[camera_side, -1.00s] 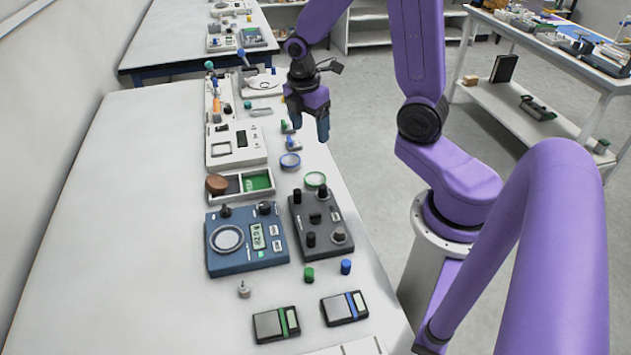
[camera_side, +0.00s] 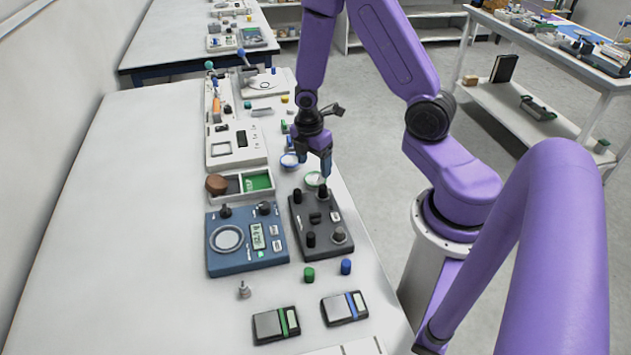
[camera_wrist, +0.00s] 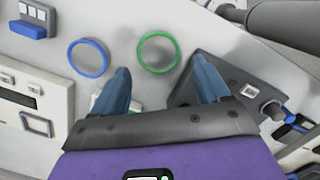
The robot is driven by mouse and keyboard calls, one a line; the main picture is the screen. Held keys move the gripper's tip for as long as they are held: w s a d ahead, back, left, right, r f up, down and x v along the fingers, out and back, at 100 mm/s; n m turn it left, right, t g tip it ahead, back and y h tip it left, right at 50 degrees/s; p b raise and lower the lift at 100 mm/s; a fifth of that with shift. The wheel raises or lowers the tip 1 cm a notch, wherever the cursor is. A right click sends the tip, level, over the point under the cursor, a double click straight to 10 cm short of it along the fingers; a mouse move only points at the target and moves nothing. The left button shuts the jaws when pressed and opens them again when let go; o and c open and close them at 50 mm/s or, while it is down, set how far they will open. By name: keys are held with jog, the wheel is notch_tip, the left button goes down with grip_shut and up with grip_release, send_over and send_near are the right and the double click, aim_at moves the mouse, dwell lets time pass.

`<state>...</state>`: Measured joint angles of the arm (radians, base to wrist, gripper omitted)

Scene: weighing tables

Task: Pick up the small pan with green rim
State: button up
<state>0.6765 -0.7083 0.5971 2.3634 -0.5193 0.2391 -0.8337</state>
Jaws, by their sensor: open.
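The small pan with green rim (camera_side: 315,179) lies on the white table between the blue-rimmed pan and the dark control box. In the wrist view the green-rimmed pan (camera_wrist: 158,51) shows as a pale round dish, with nothing in it that I can see. My gripper (camera_side: 313,170) points down just above and around the area of this pan. In the wrist view my two blue fingers (camera_wrist: 163,78) are spread apart and empty, with the pan ahead of the gap between them. The fingers partly cover the view of the blue-rimmed pan (camera_side: 290,160) from the side.
The blue-rimmed pan (camera_wrist: 89,57) is close to the left of the green one in the wrist view. The dark control box (camera_side: 320,226) with knobs stands just in front. A tray (camera_side: 233,191) with a brown object is to the left. The table's right edge is near.

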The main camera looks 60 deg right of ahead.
aim_at(315, 178)
jog(key=shift+d+f, duration=0.2)
jog(key=shift+f, duration=1.15)
jog(key=shift+d+f, duration=0.15)
jog(key=shift+f, duration=1.2)
jog(key=c, duration=0.8)
jog(key=shift+c, duration=0.2)
jog(key=shift+r, duration=0.2)
